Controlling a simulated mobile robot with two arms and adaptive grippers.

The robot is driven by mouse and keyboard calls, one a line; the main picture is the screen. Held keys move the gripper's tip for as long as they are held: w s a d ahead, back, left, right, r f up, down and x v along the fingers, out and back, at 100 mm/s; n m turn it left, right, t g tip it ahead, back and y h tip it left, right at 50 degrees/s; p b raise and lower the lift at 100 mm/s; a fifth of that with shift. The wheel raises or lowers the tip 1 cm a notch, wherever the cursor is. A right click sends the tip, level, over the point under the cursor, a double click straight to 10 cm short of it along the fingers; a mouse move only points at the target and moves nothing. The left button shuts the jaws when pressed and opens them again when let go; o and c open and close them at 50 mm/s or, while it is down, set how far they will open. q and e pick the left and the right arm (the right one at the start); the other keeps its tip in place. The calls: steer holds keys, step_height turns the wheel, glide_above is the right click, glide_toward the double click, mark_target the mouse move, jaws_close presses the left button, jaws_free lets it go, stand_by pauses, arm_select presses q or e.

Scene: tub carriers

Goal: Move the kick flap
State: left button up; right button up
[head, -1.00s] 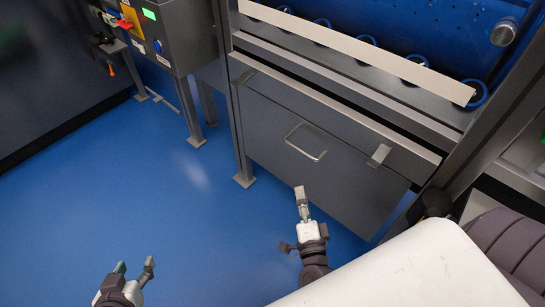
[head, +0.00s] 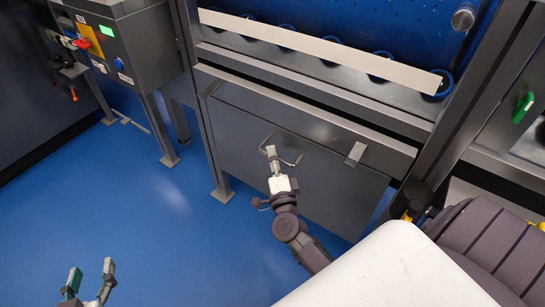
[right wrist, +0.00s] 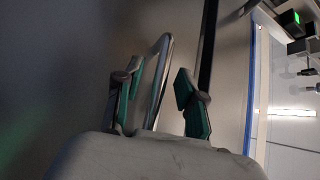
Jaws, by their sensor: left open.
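The kick flap (head: 235,142) is a dark grey panel hanging low on the front of the metal frame. It has a thin metal loop handle (head: 298,158) and looks roughly upright. My right gripper (head: 271,151) is at the handle and covers part of it. In the right wrist view the handle (right wrist: 160,72) stands between the two green-padded fingers, which are apart with gaps beside it. My left gripper (head: 90,272) is open and empty above the blue floor, well left of the flap.
A steel ledge (head: 310,118) runs above the flap, with a pale strip (head: 320,47) and blue rings higher up. A control box (head: 130,50) on legs stands to the left. The blue floor (head: 130,205) in front is free.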

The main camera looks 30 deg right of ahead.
steer(key=shift+w+d, duration=0.15)
steer(key=shift+w, duration=0.2)
jaws_close()
